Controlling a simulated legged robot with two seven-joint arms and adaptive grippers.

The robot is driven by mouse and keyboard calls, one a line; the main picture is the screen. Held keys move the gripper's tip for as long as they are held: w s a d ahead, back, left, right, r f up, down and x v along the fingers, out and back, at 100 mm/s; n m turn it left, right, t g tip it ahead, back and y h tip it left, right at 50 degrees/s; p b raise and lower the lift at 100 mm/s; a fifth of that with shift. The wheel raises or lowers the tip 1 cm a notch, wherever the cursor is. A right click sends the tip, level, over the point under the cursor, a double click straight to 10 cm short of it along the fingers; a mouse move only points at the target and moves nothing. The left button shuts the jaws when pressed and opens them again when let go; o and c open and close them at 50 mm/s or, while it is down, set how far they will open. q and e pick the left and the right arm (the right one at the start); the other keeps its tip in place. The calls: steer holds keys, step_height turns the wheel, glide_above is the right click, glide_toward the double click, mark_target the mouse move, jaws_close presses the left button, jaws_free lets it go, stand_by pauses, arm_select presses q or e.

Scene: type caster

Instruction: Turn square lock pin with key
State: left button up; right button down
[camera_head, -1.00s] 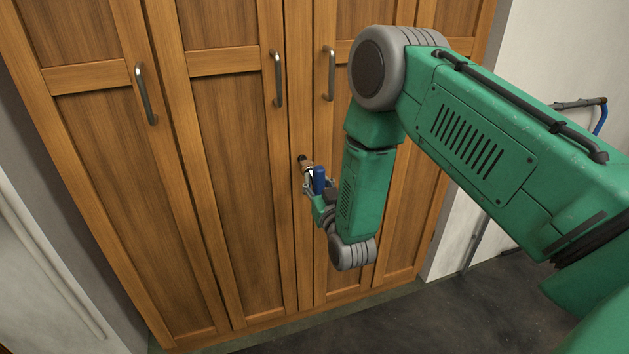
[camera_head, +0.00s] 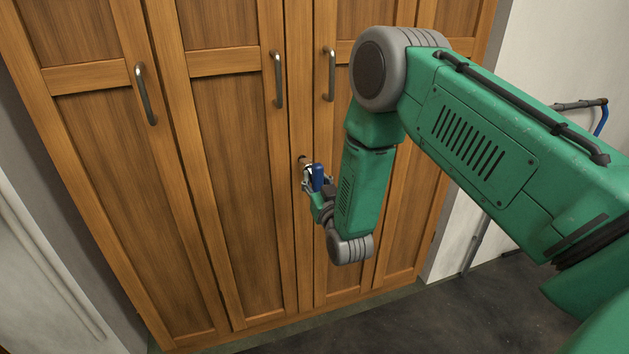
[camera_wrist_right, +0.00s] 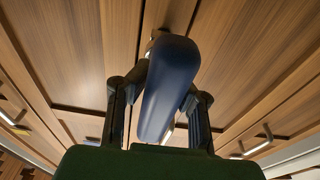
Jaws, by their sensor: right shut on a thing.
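A key with a blue handle (camera_head: 317,177) is held in my right gripper (camera_head: 311,183) at the front of the wooden cabinet. In the right wrist view the blue handle (camera_wrist_right: 168,85) lies between the two dark fingers, which are shut on it. The dark lock pin (camera_head: 301,160) is on the narrow upright strip of the cabinet, right at the far end of the key. The handle and fingers mostly hide the key's tip, so I cannot tell how deep it sits on the pin. My left gripper is not in view.
The tall wooden cabinet (camera_head: 230,170) fills the middle, with metal handles (camera_head: 146,94) on its doors. A frame with a blue part (camera_head: 601,118) stands by the white wall at the right. Dark floor (camera_head: 440,320) is clear in front.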

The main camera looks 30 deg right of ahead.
steer(key=shift+w+d, duration=0.15)
steer(key=shift+w, duration=0.45)
steer(key=m+h, duration=0.1)
steer(key=m, duration=0.4)
steer(key=shift+d+b, duration=0.1)
steer(key=shift+b, duration=0.3)
steer(key=m, duration=0.2)
steer(key=m+b, duration=0.1)
steer(key=m, duration=0.2)
steer(key=shift+g+h, duration=0.3)
steer(key=shift+g, duration=0.1)
steer(key=m+b, duration=0.1)
steer(key=m, duration=0.4)
steer(key=shift+d+f+m+g, duration=0.1)
steer(key=shift+m+g, duration=0.2)
steer(key=shift+g, duration=0.1)
steer(key=m+b, duration=0.2)
steer(key=m, duration=0.1)
steer(key=shift+m+g, duration=0.3)
steer(key=shift+m, duration=0.3)
steer(key=shift+s, duration=0.15)
